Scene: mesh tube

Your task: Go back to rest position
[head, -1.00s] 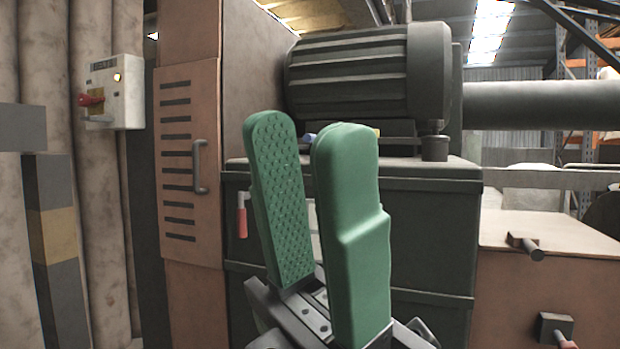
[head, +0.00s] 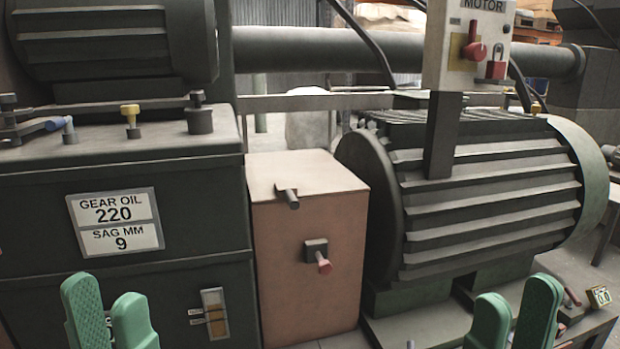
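My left gripper (head: 108,318) shows at the bottom left of the head view. Its two green fingers stand upright with a gap between them, and nothing shows in the gap. My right gripper (head: 512,318) shows at the bottom right. Its two green fingers are also apart, with nothing seen between them. Both grippers are cut off by the lower picture edge. They appear in front of the machinery, and I see no contact with it.
A dark gearbox (head: 200,225) with a GEAR OIL label (head: 115,220) stands left. A pink box (head: 310,235) with a red-tipped handle (head: 321,262) is in the middle. A ribbed motor (head: 480,200) and a switch box marked MOTOR (head: 465,40) with a red padlock (head: 496,66) stand right.

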